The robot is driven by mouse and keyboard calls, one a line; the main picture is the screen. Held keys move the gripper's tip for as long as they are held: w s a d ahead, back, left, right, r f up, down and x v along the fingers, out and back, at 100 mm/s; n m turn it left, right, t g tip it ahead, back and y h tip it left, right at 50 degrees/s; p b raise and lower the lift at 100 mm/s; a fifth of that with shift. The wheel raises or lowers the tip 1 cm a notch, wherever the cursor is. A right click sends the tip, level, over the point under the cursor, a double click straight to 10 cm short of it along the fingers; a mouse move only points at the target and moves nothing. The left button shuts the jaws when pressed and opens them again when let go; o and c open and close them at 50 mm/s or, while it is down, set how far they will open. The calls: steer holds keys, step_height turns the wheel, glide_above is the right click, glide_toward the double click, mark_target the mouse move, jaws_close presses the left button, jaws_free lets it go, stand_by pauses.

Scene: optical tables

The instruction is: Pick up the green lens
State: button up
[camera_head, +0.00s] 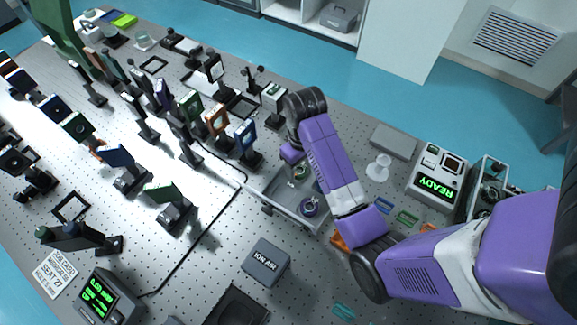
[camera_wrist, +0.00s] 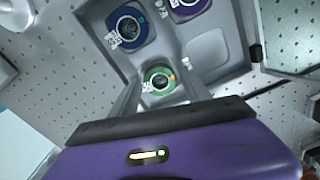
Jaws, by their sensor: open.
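The green lens (camera_wrist: 158,79) is a round lens in a green mount with a small orange mark. It lies in a compartment of the grey tray (camera_wrist: 219,45), close to the tray's near edge in the wrist view. In the head view the green lens (camera_head: 299,173) shows in the tray (camera_head: 283,209) on the optical table. My gripper (camera_wrist: 160,91) is open, its two pale fingers reaching toward either side of the green lens. I cannot tell how far above it they are. In the head view the fingertips are hard to make out beside the tray.
A blue lens (camera_wrist: 129,27) and a purple lens (camera_wrist: 187,5) sit in other compartments of the tray. Several upright optics mounts, including an orange one (camera_head: 216,121) and a blue one (camera_head: 245,137), stand left of my arm.

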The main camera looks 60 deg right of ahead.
steer(key=shift+f, duration=0.25)
steer(key=c, duration=1.1)
steer(key=shift+w+r, duration=0.1)
steer(key=shift+r, duration=0.05)
